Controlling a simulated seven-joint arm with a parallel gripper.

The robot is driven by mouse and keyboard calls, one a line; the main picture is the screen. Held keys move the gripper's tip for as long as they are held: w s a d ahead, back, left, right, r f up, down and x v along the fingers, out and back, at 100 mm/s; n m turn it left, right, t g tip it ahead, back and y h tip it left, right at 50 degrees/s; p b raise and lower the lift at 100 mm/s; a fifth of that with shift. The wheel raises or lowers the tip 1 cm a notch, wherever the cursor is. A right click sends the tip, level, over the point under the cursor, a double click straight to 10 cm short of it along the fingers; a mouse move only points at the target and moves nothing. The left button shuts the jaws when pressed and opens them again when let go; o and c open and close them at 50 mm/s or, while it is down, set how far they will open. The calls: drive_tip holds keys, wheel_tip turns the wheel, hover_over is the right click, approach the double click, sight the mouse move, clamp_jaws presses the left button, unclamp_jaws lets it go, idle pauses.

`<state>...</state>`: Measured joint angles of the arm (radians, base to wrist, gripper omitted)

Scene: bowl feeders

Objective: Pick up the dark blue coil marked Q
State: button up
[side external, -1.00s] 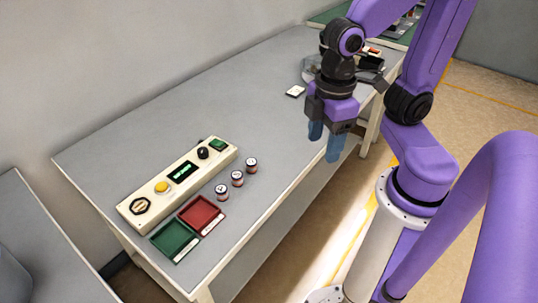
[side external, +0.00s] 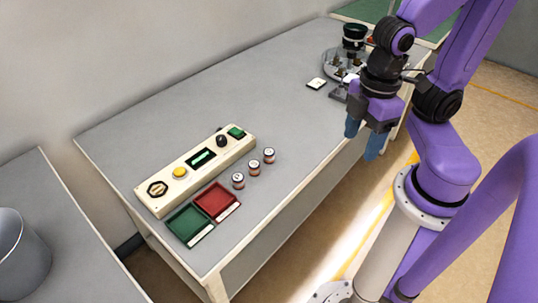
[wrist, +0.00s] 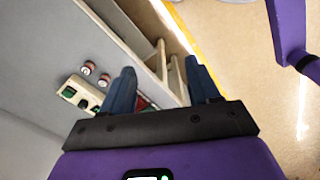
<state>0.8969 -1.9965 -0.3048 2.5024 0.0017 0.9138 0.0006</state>
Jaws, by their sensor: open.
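Three small coils stand upright in a slanted row on the grey table in the side view: a near one (side external: 238,180), a middle one (side external: 254,168) and a far one (side external: 269,155). They look pale with dark and reddish bands. I cannot read any letter or tell which is dark blue and marked Q. The wrist view shows two coils (wrist: 89,67) (wrist: 104,80) left of the fingers; the third is not clearly visible. My gripper (side external: 363,140) is open and empty, with blue fingers pointing down, near the table's front edge, well right of the coils.
A cream control box (side external: 197,170) lies behind the coils. A green tray (side external: 189,225) and a red tray (side external: 217,202) lie in front of it. A white card (side external: 316,84) and a bowl feeder (side external: 354,40) are farther back. The middle table is clear.

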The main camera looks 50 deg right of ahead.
drive_tip(key=shift+o, duration=0.5)
drive_tip(key=n, duration=0.2)
hover_over(268, 152)
wheel_tip(268, 152, down, 6)
drive_tip(key=f, duration=1.1)
drive_tip(key=shift+s+d, duration=0.2)
drive_tip(key=shift+w+a+f, duration=0.1)
drive_tip(key=shift+f, duration=1.4)
drive_tip(key=shift+w+a+f, duration=0.1)
drive_tip(key=shift+f, duration=1.35)
drive_tip(key=c, duration=1.1)
drive_tip(key=shift+c, duration=0.2)
